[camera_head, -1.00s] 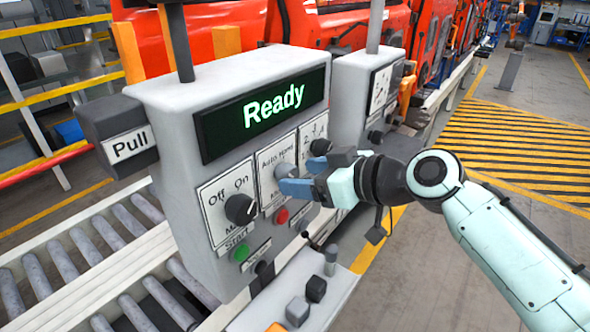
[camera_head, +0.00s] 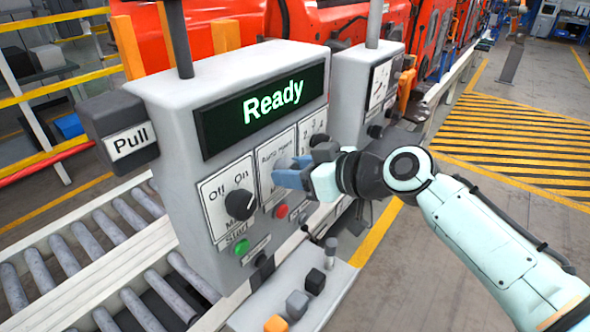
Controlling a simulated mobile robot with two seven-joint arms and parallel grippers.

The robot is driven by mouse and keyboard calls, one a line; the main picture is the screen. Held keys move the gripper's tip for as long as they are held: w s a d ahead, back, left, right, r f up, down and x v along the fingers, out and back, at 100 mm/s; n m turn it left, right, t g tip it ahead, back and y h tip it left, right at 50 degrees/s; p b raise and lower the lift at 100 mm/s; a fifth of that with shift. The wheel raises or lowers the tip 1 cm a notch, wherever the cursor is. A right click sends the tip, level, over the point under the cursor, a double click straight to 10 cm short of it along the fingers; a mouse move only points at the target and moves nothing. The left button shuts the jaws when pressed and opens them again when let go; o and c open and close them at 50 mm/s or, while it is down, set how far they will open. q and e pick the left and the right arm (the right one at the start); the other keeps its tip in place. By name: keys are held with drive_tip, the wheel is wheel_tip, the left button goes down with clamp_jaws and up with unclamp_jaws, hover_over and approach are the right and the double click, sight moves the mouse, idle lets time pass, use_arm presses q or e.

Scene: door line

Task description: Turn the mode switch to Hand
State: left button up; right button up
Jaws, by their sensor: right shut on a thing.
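The mode switch (camera_head: 284,163) sits on a white plate (camera_head: 268,154) labelled "Auto Hand", in the middle of the grey control box under the display. My right gripper (camera_head: 286,175) comes in from the right and is shut on the switch with its blue fingers. The fingers hide most of the knob, so I cannot tell which way its pointer is turned. My left gripper is not in view.
The display (camera_head: 265,107) reads "Ready". An Off/On knob (camera_head: 240,204) is left of my fingers, and a numbered selector is partly behind my gripper. A green button (camera_head: 242,247), a red button (camera_head: 281,211) and a black "Pull" block (camera_head: 118,131) are close by.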

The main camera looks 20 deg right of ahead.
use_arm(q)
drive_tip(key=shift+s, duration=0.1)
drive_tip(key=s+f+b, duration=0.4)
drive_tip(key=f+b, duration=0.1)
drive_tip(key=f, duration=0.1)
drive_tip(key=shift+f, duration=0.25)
use_arm(e)
drive_tip(key=shift+w+d+f+m+g+y, duration=0.1)
drive_tip(key=shift+m+g+y, duration=0.25)
drive_tip(key=shift+m+y, duration=1.15)
drive_tip(key=shift+w+d+f+m+g+y, duration=0.1)
drive_tip(key=shift+m+g+y, duration=0.4)
drive_tip(key=shift+m, duration=1.8)
drive_tip(key=shift+d+m+g+y, duration=0.1)
drive_tip(key=shift+m+g+y, duration=0.05)
drive_tip(key=shift+m+y, duration=1.45)
drive_tip(key=shift+m, duration=0.5)
drive_tip(key=o, duration=1)
drive_tip(key=shift+o, duration=0.2)
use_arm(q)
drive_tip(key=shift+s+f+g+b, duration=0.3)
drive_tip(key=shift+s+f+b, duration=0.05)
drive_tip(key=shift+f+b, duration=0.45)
use_arm(e)
drive_tip(key=v, duration=1.3)
drive_tip(key=shift+s+r, duration=0.2)
